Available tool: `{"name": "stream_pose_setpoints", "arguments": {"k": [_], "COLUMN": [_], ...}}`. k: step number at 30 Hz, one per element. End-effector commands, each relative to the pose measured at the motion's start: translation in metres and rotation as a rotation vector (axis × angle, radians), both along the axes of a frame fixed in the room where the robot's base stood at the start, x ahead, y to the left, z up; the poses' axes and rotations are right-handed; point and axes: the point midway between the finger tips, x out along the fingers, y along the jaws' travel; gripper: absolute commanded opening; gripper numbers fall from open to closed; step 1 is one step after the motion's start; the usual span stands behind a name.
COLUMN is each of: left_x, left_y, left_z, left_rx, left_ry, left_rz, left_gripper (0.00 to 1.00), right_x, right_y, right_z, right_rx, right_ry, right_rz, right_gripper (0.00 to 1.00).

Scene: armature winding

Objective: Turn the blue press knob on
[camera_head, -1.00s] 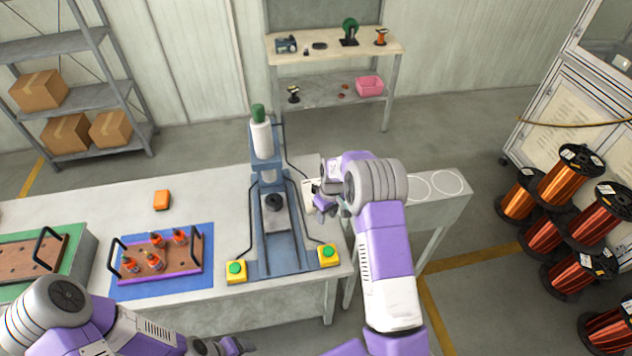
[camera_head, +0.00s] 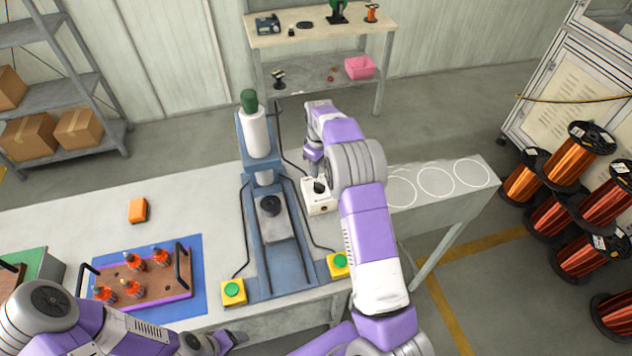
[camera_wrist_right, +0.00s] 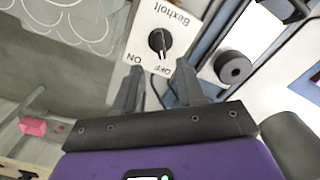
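The press (camera_head: 262,215) is a blue frame with a white cylinder. Beside it on the table stands a white control box (camera_head: 319,203) with a black knob (camera_head: 319,187). The right wrist view shows the box face (camera_wrist_right: 182,15) with "Bexholt", "ON" and "OFF" lettering. The knob (camera_wrist_right: 159,41) is black there, and its light mark points toward "OFF". My right gripper (camera_head: 314,158) is above the box. Its two fingers (camera_wrist_right: 158,88) are apart with nothing between them, and the knob lies just beyond the tips. My left gripper (camera_head: 225,341) is low at the front, partly cut off.
Yellow boxes with green buttons (camera_head: 233,291) flank the press base. A side table with white circles (camera_head: 470,172) extends right.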

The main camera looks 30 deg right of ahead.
Motion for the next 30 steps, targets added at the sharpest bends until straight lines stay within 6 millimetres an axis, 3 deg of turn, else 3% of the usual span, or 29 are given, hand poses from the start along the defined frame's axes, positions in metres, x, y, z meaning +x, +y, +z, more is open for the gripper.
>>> {"name": "stream_pose_setpoints", "arguments": {"k": [13,25,30], "left_x": [0.000,0.000,0.000], "left_y": [0.000,0.000,0.000], "left_z": [-0.002,-0.002,-0.002], "left_rx": [0.000,0.000,0.000], "left_ry": [0.000,0.001,0.001], "left_rz": [0.000,0.000,0.000], "left_gripper": [0.72,0.72,0.72], "right_x": [-0.001,-0.001,-0.001], "right_y": [-0.001,-0.001,-0.001], "right_z": [-0.062,-0.071,-0.071], "right_rx": [0.000,0.000,0.000], "right_ry": [0.002,0.000,0.000], "right_rz": [-0.002,-0.002,-0.002], "right_gripper": [0.39,0.39,0.13]}}
